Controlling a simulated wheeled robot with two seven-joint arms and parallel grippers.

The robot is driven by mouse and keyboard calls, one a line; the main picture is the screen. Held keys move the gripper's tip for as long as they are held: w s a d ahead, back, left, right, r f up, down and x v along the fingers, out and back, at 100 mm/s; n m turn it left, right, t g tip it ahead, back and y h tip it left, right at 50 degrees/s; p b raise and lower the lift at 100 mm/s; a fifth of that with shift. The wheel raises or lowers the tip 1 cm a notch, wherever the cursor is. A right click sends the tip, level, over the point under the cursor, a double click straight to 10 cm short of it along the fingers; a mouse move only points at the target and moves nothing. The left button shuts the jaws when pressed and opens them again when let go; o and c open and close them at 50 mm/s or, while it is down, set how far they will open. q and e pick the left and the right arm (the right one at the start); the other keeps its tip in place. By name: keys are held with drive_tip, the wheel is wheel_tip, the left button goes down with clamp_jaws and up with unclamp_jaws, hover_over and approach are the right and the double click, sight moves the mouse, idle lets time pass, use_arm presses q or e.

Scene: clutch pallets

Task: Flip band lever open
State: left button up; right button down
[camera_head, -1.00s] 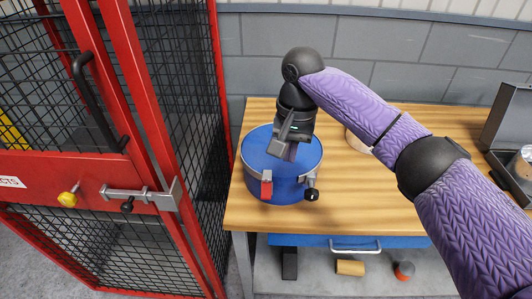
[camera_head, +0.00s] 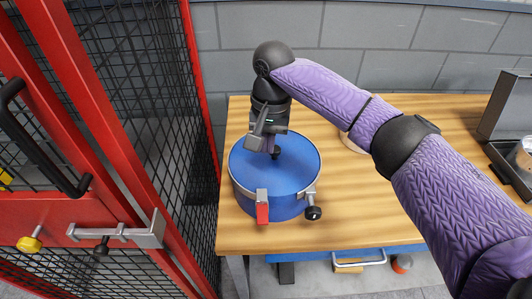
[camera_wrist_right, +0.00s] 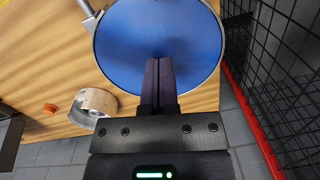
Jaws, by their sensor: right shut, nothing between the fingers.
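A blue drum (camera_head: 262,180) with a grey metal band around its rim stands on the wooden table. At its front a red-tipped lever (camera_head: 262,212) hangs down the side. A grey clamp with a black knob (camera_head: 313,213) sits at the band's front right. My right gripper (camera_head: 275,153) points down over the back half of the lid, apart from the lever and knob. In the right wrist view its shut, empty fingers (camera_wrist_right: 158,65) lie over the blue lid (camera_wrist_right: 185,30); part of a grey clamp (camera_wrist_right: 88,18) shows at the upper left. My left gripper is out of view.
A red-framed mesh fence (camera_head: 190,90) stands close on the left, with latch hardware (camera_head: 118,233). The brick wall (camera_head: 430,60) is behind the table (camera_head: 360,215). A pale round object (camera_head: 352,145) is partly behind my right arm. A dark case (camera_head: 505,120) stands at right.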

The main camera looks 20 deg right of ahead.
sight(263, 193)
wheel_tip(263, 193, down, 8)
drive_tip(key=shift+s+a+r+b, duration=0.1)
drive_tip(key=shift+s+a+b, duration=0.05)
drive_tip(key=shift+b, duration=0.75)
drive_tip(key=shift+s+a+p, duration=0.25)
drive_tip(key=shift+s+a, duration=0.1)
drive_tip(key=shift+s, duration=0.25)
drive_tip(key=shift+s+a+p, duration=0.2)
drive_tip(key=shift+s+a, duration=0.1)
drive_tip(key=shift+s, duration=0.3)
drive_tip(key=shift+s+a, duration=0.25)
drive_tip(key=shift+s, duration=0.25)
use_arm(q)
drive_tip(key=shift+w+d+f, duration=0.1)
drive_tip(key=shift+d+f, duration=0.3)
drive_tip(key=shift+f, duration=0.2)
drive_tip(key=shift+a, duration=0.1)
